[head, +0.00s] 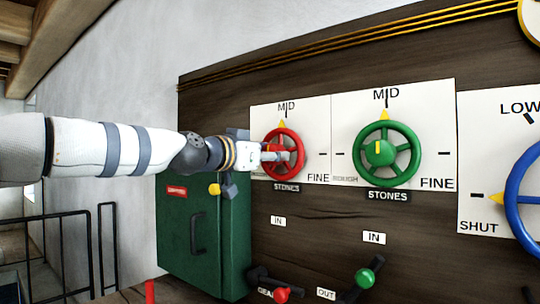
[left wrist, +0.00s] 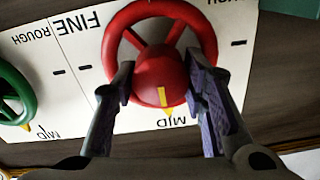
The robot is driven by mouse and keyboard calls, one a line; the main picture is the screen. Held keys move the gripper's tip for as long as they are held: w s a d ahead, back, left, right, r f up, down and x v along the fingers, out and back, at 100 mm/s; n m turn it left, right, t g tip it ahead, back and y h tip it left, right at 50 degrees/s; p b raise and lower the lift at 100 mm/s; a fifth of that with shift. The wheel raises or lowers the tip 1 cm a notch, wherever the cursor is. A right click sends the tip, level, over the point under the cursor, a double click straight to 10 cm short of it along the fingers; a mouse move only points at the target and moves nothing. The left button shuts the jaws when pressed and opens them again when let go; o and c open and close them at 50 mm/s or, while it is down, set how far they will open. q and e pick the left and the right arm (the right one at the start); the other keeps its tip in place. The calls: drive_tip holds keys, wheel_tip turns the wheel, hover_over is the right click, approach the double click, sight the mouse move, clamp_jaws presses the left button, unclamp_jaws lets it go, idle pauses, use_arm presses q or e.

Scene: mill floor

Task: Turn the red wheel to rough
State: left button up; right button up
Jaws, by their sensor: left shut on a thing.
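The red wheel (head: 284,132) is on a white plate on the dark wooden panel, above a STONES label. Its yellow pointer is up at MID. FINE is at lower right of the plate; the lower left is hidden by my arm. My left gripper (head: 284,156) reaches the wheel from the left. In the left wrist view, upside down, the gripper (left wrist: 163,84) has one finger on each side of the wheel's red hub (left wrist: 150,88), shut on it. The wheel's rim (left wrist: 207,30) lies beyond the fingers. My right gripper is not in view.
A green wheel (head: 413,150), pointer at MID, is right of the red one. A blue wheel (head: 512,190), pointer at SHUT, is farther right. A green box (head: 200,250) stands below my left arm. Levers with red (head: 281,295) and green (head: 365,278) knobs are below.

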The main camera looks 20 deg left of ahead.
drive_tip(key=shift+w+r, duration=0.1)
use_arm(q)
drive_tip(key=n, duration=0.2)
drive_tip(key=n+p, duration=0.1)
drive_tip(key=shift+s+r+n, duration=0.1)
drive_tip(key=shift+r+n, duration=0.1)
drive_tip(key=shift+n, duration=0.2)
drive_tip(key=n, duration=0.2)
drive_tip(key=shift+f+n+p, duration=0.1)
drive_tip(key=shift+n+p, duration=0.2)
drive_tip(key=n, duration=0.2)
drive_tip(key=shift+n, duration=0.4)
drive_tip(key=n, duration=0.4)
drive_tip(key=shift+f, duration=0.15)
drive_tip(key=shift+n, duration=2.3)
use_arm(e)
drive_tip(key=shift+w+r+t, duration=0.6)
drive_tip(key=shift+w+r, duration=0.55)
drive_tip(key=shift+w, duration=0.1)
use_arm(q)
drive_tip(key=o, duration=1.2)
drive_tip(key=shift+d, duration=0.15)
drive_tip(key=shift+c, duration=0.2)
